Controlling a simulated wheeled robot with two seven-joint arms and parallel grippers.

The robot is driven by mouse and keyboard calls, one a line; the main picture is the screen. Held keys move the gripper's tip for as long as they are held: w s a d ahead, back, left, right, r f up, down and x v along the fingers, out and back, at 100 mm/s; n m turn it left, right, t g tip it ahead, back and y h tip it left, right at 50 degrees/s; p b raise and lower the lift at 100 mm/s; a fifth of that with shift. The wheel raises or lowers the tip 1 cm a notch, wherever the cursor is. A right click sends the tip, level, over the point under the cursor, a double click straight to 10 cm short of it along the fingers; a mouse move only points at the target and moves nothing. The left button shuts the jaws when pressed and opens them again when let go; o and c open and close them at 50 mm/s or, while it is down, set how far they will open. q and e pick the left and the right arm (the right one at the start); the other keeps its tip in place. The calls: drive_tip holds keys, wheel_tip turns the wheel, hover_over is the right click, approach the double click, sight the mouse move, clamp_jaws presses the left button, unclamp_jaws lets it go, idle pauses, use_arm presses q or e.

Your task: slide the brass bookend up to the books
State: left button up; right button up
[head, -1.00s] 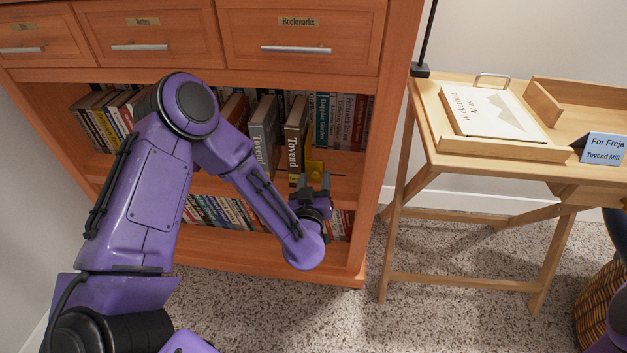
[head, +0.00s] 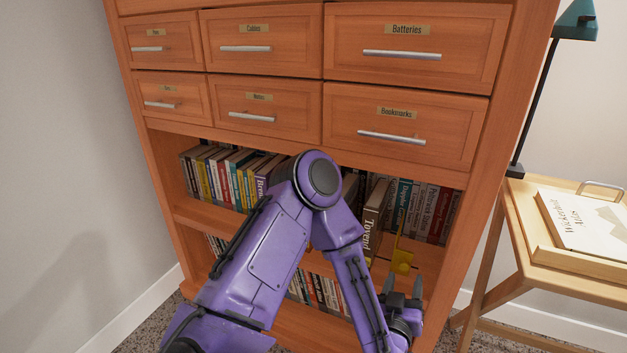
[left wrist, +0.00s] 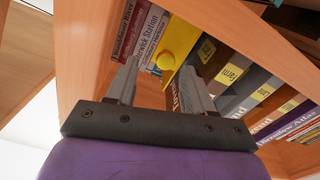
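The brass bookend (head: 402,260) stands on the open shelf, just right of the leaning grey-brown Tovend book (head: 373,222). In the left wrist view the bookend (left wrist: 180,42) shows as a bright yellow plate with a round knob, beside the book's spine (left wrist: 180,92); I cannot tell whether they touch. My left gripper (head: 402,284) is in front of and just below the bookend, pointing at the shelf. In the left wrist view its two fingers (left wrist: 160,75) are apart, with the bookend beyond and between the tips and nothing visibly gripped. My right gripper is out of view.
The shelf's right side panel (head: 478,190) stands close right of the bookend. More books (head: 425,210) stand behind it, and a row (head: 225,178) stands at the left. Drawers are above, a lower bookshelf below. A wooden desk (head: 520,215) is at the right.

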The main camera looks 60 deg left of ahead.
use_arm(q)
drive_tip(key=v, duration=0.7)
drive_tip(key=s+a+r+m+g+h+p, duration=0.1)
drive_tip(key=s+r+g+h+p, duration=0.2)
drive_tip(key=p, duration=1.8)
drive_tip(key=s+a+r+m+g+h+p, duration=0.2)
drive_tip(key=s+r+g+p, duration=0.6)
drive_tip(key=s+r+p, duration=0.5)
drive_tip(key=s+h+p, duration=0.1)
drive_tip(key=s+p, duration=0.2)
drive_tip(key=p, duration=0.5)
drive_tip(key=shift+a+r, duration=0.15)
drive_tip(key=shift+r, duration=0.2)
drive_tip(key=shift+s, duration=0.2)
